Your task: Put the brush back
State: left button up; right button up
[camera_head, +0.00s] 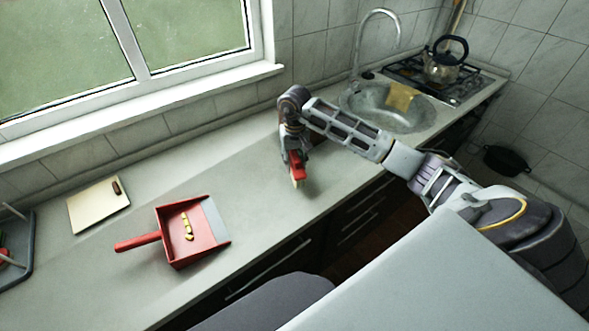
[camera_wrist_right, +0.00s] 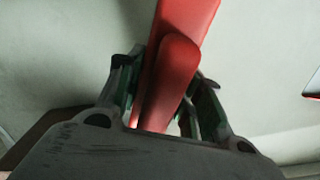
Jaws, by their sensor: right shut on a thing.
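The red brush (camera_head: 298,170) with pale bristles is held by my right gripper (camera_head: 293,150) over the counter, right of the dustpan. In the right wrist view the brush's red handle (camera_wrist_right: 178,65) lies between the fingers of my right gripper (camera_wrist_right: 165,85), which is shut on it. The bristle end points down close to the counter; I cannot tell if it touches. The red dustpan (camera_head: 172,220) with a grey lip lies on the counter, its handle pointing left. Several yellow pieces (camera_head: 187,227) lie in it. My left gripper is not in view.
A cutting board (camera_head: 88,207) with a small brown item (camera_head: 116,187) lies behind the dustpan at left. A dark rack (camera_head: 18,250) stands at the far left edge. The sink (camera_head: 380,118) with a yellow cloth (camera_head: 401,95) and a kettle (camera_head: 445,68) on the stove are at back right.

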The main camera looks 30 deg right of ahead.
aim_at(294, 152)
jog(key=shift+f, duration=1.85)
jog(key=shift+f, duration=0.15)
jog(key=o, duration=1)
jog(key=shift+o, duration=0.2)
jog(key=shift+r+p, duration=0.2)
jog(key=shift+p, duration=0.1)
jog(key=shift+r+b, duration=0.6)
jog(key=shift+r, duration=5.35)
